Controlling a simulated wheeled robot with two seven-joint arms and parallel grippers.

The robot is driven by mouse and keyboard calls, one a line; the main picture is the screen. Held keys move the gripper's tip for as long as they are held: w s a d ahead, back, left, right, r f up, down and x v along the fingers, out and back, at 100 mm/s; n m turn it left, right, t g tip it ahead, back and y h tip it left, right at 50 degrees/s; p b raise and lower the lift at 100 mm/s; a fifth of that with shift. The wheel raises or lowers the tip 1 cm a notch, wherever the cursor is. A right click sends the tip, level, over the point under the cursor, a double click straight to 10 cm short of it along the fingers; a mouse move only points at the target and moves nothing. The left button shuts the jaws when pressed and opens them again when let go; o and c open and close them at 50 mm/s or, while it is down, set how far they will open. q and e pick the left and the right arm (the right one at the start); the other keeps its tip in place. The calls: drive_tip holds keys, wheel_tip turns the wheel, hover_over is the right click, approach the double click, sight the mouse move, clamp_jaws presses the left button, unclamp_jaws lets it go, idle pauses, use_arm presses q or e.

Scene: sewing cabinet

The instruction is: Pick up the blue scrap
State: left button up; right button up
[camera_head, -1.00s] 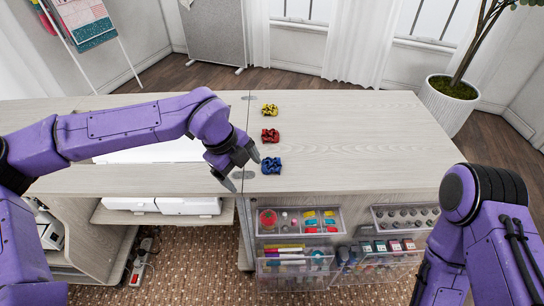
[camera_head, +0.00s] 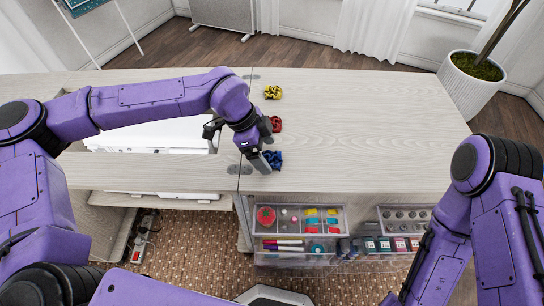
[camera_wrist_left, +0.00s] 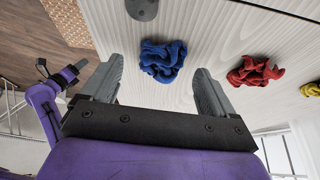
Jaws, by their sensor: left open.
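The blue scrap (camera_head: 273,159) lies crumpled on the cabinet top, near its front edge and right of the seam. My left gripper (camera_head: 262,163) is low over the tabletop, just at the left of the scrap, and partly covers it in the head view. In the left wrist view the blue scrap (camera_wrist_left: 163,61) lies ahead, between the lines of the two spread fingers of my left gripper (camera_wrist_left: 159,82), and neither finger visibly holds it. My right gripper is out of view; only my right arm shows.
A red scrap (camera_head: 276,124) and a yellow scrap (camera_head: 272,92) lie in a row behind the blue one. Clear drawers (camera_head: 300,220) with sewing supplies hang below the front edge. The tabletop (camera_head: 370,130) to the right is bare.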

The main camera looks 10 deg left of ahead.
use_arm(q)
drive_tip(key=shift+x, duration=0.95)
drive_tip(key=c, duration=1.2)
